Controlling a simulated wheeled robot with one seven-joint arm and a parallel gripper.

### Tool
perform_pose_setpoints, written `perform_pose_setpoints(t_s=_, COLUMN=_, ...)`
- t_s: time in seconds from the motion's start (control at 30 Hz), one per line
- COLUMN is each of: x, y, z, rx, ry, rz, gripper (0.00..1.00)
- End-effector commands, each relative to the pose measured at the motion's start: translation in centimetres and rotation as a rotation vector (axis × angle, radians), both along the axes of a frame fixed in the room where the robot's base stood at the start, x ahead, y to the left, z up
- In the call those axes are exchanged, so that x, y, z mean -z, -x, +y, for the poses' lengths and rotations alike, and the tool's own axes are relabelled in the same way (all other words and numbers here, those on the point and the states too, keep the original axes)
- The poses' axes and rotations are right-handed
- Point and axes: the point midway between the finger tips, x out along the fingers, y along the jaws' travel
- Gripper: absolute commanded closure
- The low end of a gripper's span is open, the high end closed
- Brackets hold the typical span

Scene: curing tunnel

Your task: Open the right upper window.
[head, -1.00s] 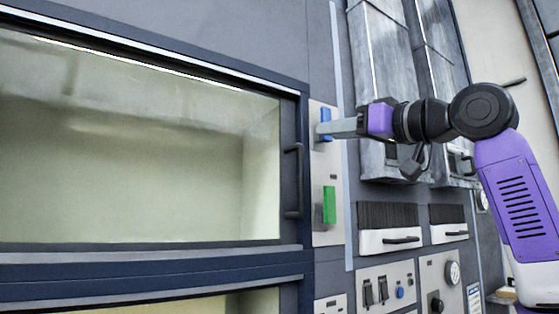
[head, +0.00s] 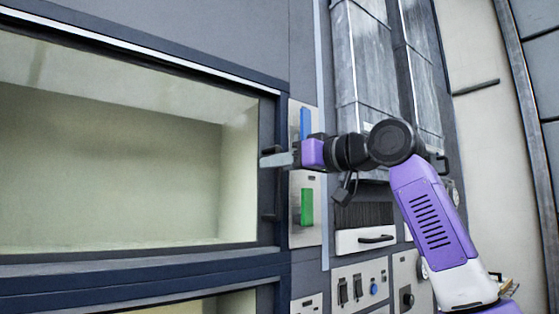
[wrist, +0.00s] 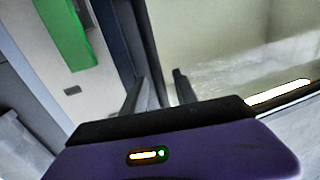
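The window (head: 120,150) is a large pane in a dark blue frame, filling the left of the head view; it looks closed. Its dark vertical bar handle (head: 268,217) is on the right side of the frame. My gripper (head: 266,160) is level with the handle's upper part and covers some of it. In the wrist view my gripper (wrist: 158,92) shows two fingertips apart, with the window frame and pane beyond. I cannot tell whether the handle lies between the fingers or touches them.
Right of the window is a light panel with a blue block (head: 305,122) and a green block (head: 307,207). A second window frame (head: 130,300) lies below. Metal ducts (head: 362,70), a white drawer front (head: 362,241) and a switch panel (head: 358,287) stand further right.

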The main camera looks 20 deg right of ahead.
Motion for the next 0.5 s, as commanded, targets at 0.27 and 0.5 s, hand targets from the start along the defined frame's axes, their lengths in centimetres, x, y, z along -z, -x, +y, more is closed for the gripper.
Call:
perform_pose_setpoints(t_s=0.27, x=0.03, y=-0.02, z=0.01, rx=0.0, ry=0.0, rz=0.0, gripper=0.79)
perform_pose_setpoints(t_s=0.5, x=0.02, y=0.0, z=0.0, rx=0.0, ry=0.0, rz=0.0, gripper=1.0)
